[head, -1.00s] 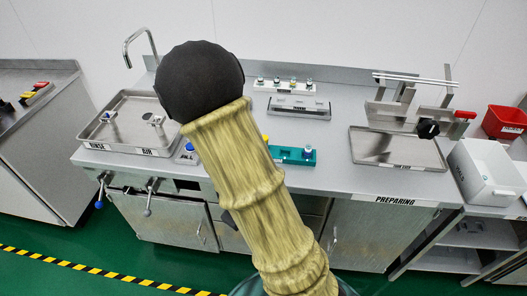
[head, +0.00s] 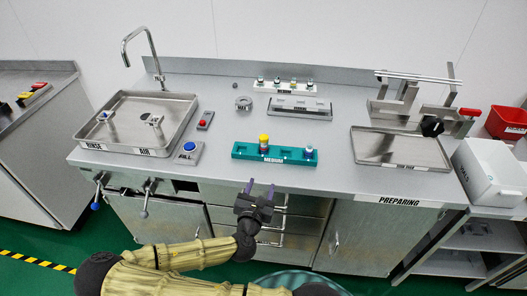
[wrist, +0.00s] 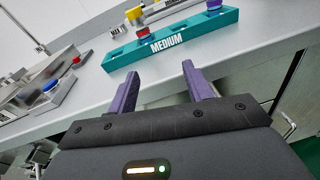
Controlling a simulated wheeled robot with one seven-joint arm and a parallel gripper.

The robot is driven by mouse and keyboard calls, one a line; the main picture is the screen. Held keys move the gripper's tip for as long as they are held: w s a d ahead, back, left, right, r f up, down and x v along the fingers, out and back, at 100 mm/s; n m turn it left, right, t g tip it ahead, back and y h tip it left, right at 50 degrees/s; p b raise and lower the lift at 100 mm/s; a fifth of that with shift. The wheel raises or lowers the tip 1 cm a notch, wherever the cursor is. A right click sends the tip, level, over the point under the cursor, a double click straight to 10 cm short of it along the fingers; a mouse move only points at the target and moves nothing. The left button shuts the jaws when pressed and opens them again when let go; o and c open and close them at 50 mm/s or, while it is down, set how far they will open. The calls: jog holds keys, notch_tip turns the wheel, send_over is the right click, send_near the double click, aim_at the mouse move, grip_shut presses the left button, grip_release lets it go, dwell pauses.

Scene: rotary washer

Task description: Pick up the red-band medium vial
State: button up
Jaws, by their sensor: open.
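The teal rack labelled MEDIUM (head: 287,159) stands near the counter's front edge and also shows in the wrist view (wrist: 190,35). It holds a yellow-topped vial (head: 263,143) left of middle and a blue-and-white vial (head: 309,152) at its right end. In the wrist view the yellow-topped vial (wrist: 143,31) shows red near the rack, and the right-end vial (wrist: 214,6) shows red and blue, cut by the frame edge.
A white rack with several vials (head: 283,88) and a grey block (head: 300,108) stand behind. The sink tray (head: 128,140), FILL button (head: 187,152) and small red button (head: 204,121) lie left. A metal tray (head: 400,155) under a clamp stand is right.

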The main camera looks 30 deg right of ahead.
aim_at(263, 149)
jog(key=shift+w+a+r+n+t+y, duration=0.15)
jog(key=shift+w+a+r+n+t, duration=0.1)
jog(key=shift+a+r+n+t, duration=0.25)
jog(key=shift+w+a+r+n+t+y, duration=0.15)
jog(key=shift+w+r+n+t, duration=0.2)
jog(key=shift+n, duration=0.35)
jog(key=shift+f, duration=0.15)
jog(key=shift+w+d+f+b, duration=0.25)
jog(key=shift+w+d+b, duration=0.05)
jog(key=shift+b, duration=0.9)
jog(key=shift+w+d+b, duration=0.2)
jog(key=shift+w+b, duration=0.15)
jog(key=shift+b, duration=0.45)
jog(key=shift+w+d+b, duration=0.45)
jog(key=shift+b, duration=0.8)
jog(key=x, duration=0.2)
jog(key=p+x, duration=0.1)
jog(key=x, duration=0.5)
jog(key=shift+w+r, duration=0.15)
jog(key=shift+r, duration=0.15)
jog(key=shift+w+d, duration=0.15)
